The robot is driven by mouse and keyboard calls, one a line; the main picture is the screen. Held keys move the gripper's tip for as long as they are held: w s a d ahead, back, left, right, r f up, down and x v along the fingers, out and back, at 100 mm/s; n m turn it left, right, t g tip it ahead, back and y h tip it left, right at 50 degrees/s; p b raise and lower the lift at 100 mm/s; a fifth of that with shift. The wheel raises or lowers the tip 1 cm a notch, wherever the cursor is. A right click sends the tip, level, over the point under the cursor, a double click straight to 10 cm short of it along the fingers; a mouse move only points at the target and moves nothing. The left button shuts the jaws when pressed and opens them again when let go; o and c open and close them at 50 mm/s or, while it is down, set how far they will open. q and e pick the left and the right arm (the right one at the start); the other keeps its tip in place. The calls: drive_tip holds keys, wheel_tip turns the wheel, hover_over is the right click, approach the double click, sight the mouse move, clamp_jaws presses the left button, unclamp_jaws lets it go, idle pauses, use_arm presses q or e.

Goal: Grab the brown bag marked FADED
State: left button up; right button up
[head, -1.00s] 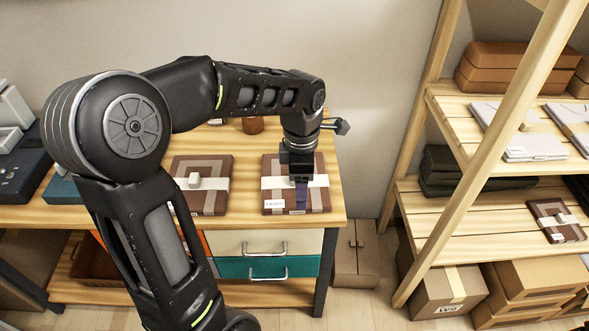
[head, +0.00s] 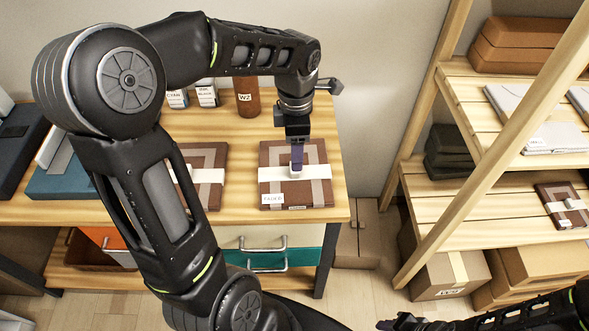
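A flat brown bag (head: 322,156) with a pale band and crossing stripes lies on the wooden table near its right end. A small white label (head: 273,199) at its front left corner seems to read FADED. A white tab (head: 295,174) stands on the band at the bag's middle. My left gripper (head: 297,165) points down over the bag, with its purplish fingertips at the tab. One finger hides the other, so I cannot tell whether it grips the tab. My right gripper (head: 390,325) is a dark, partly cut-off shape at the bottom edge.
A similar brown bag (head: 208,160) lies to the left, partly behind my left arm. A brown cylinder (head: 247,97) and small white boxes (head: 206,94) stand behind. A wooden shelf rack (head: 470,205) with bags and boxes stands to the right.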

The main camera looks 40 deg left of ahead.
use_arm(q)
drive_tip(key=shift+f, duration=0.4)
drive_tip(key=shift+f, duration=0.1)
wheel_tip(320, 180, down, 5)
drive_tip(key=shift+a+f+p, duration=0.1)
drive_tip(key=shift+a+p, duration=0.05)
drive_tip(key=shift+p, duration=0.4)
drive_tip(key=shift+c, duration=0.5)
clamp_jaws()
